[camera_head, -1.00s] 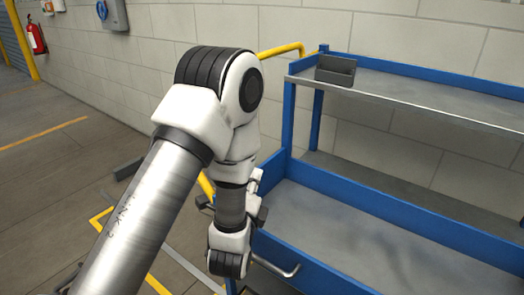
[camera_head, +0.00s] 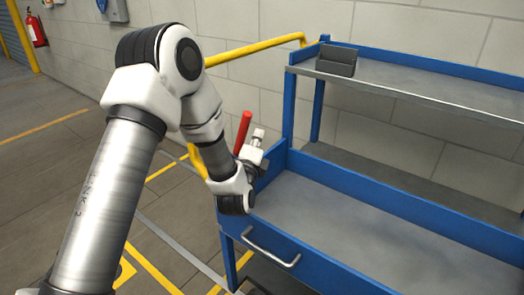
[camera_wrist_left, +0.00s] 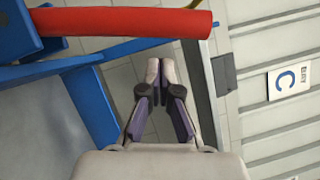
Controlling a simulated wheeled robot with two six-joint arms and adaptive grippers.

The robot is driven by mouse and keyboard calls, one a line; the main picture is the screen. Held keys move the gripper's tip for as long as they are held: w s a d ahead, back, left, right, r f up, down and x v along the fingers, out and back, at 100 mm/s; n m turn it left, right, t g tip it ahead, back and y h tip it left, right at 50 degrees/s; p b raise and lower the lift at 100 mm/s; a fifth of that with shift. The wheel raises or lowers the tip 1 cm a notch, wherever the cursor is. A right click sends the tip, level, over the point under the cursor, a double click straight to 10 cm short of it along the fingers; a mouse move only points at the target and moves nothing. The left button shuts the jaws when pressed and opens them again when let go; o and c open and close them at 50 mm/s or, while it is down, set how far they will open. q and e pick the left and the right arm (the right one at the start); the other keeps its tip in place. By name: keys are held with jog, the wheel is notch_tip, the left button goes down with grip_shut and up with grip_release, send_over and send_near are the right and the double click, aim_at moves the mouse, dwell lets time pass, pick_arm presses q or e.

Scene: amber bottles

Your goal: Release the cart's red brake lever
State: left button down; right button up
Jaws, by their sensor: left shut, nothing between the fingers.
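The red brake lever (camera_head: 242,132) stands up, leaning slightly, at the near left end of the blue cart (camera_head: 360,190). Its lower part is hidden behind my left wrist. My left gripper (camera_head: 257,135) is shut and empty, just to the right of the lever in the head view. In the left wrist view the lever (camera_wrist_left: 125,22) crosses the upper left, above the closed fingertips (camera_wrist_left: 160,64). A gap shows between lever and fingertips there, and the fingers are not around it. My right gripper is in neither view.
A yellow rail (camera_head: 255,50) bends at the cart's far left corner. A dark bin (camera_head: 337,60) sits on the upper shelf. A metal handle (camera_head: 270,248) sticks out of the cart's front. The lower shelf is bare. A sign with a C (camera_wrist_left: 289,82) hangs on the wall.

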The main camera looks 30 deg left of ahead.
aim_at(241, 125)
pick_arm(q)
jog(key=shift+s+a+r, duration=0.15)
jog(key=shift+a+r, duration=0.1)
jog(key=shift+a, duration=0.55)
jog(key=a+r+n+p, duration=0.1)
jog(key=a+p, duration=0.1)
jog(key=p, duration=0.1)
jog(key=a+r+n+g+p, duration=0.1)
jog(key=n+p, duration=0.1)
jog(key=p, duration=0.2)
jog(key=shift+a+r+g+p, duration=0.3)
jog(key=shift+a+r, duration=0.05)
jog(key=shift+r, duration=0.05)
jog(key=a+f+n+g+h+p, duration=0.1)
jog(key=a+n+p, duration=0.2)
jog(key=a+p, duration=0.4)
jog(key=shift+w+a+n+p, duration=0.3)
jog(key=shift+w+p, duration=0.15)
jog(key=shift+p, duration=0.5)
